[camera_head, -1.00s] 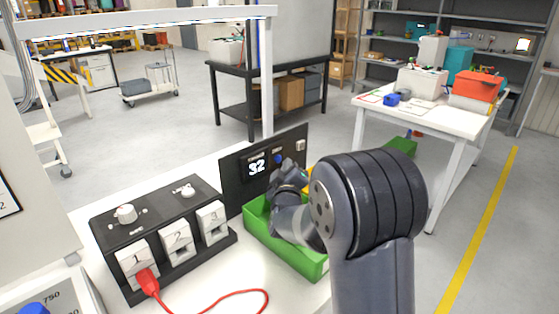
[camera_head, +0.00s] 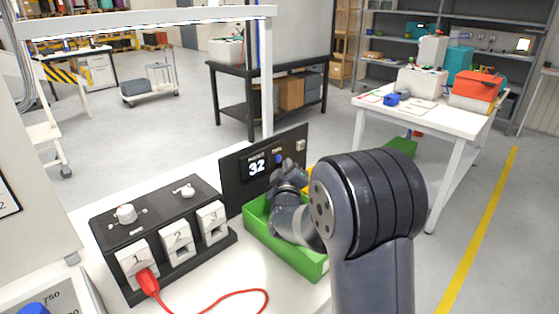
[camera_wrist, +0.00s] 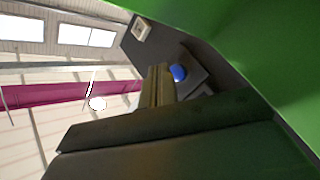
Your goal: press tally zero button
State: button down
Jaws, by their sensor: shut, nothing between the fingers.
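A black tally panel (camera_head: 237,185) stands upright at the back of the white bench. Its lit display (camera_head: 257,165) seems to read 32. A blue button (camera_head: 278,158) sits right of the display, with a pale square switch (camera_head: 300,145) further right. In the wrist view the blue button (camera_wrist: 178,73) shows just beyond my gripper (camera_wrist: 157,72), and the pale switch (camera_wrist: 141,28) is above. My gripper is shut and empty. Its tips look close to the button; I cannot tell whether they touch. In the head view my wrist hides most of the gripper.
A green bin (camera_head: 292,258) lies under my wrist; green fills the wrist view's upper right. Left of it is a black box (camera_head: 152,215) with numbered sockets and a red plug (camera_head: 148,282) in socket 1. A red cable (camera_head: 240,293) curls on the bench front.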

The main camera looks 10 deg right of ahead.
jog(key=shift+w, duration=0.1)
jog(key=shift+w+a, duration=0.25)
dwell(0.3)
jog(key=shift+w+a, duration=0.25)
jog(key=shift+w, duration=0.1)
dwell(0.7)
jog(key=shift+s+d, duration=0.1)
jog(key=shift+s, duration=0.05)
jog(key=shift+s+d+b, duration=0.4)
jog(key=shift+s+b, duration=0.05)
jog(key=shift+s, duration=0.1)
jog(key=s+d+b, duration=0.1)
jog(key=s, duration=0.1)
jog(key=s+d+b, duration=0.1)
jog(key=s+d, duration=0.1)
dwell(0.5)
jog(key=shift+a, duration=0.1)
dwell(0.5)
